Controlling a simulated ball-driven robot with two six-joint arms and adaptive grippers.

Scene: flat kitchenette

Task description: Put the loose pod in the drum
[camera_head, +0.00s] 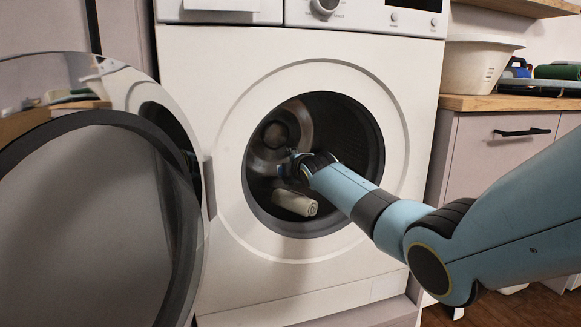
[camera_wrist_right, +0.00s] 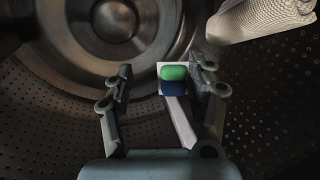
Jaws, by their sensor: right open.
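The drum (camera_head: 358,140) of the white washing machine is open at the front. My right arm reaches through the opening, and my right gripper (camera_head: 289,168) is inside the drum. In the right wrist view the gripper (camera_wrist_right: 162,76) is open. A small pod (camera_wrist_right: 173,73), green and blue on a white base, shows between its fingertips, closer to the right finger. A pale strip runs down from the pod toward the palm. I cannot tell whether the pod touches the drum wall (camera_wrist_right: 60,110). The pod is not discernible in the head view. My left gripper is out of view.
A white rolled cloth (camera_head: 295,202) lies low in the drum; it also shows at the upper right of the wrist view (camera_wrist_right: 262,18). The round door (camera_head: 90,220) stands open at the left. A white tub (camera_head: 478,65) sits on the right counter (camera_head: 500,103).

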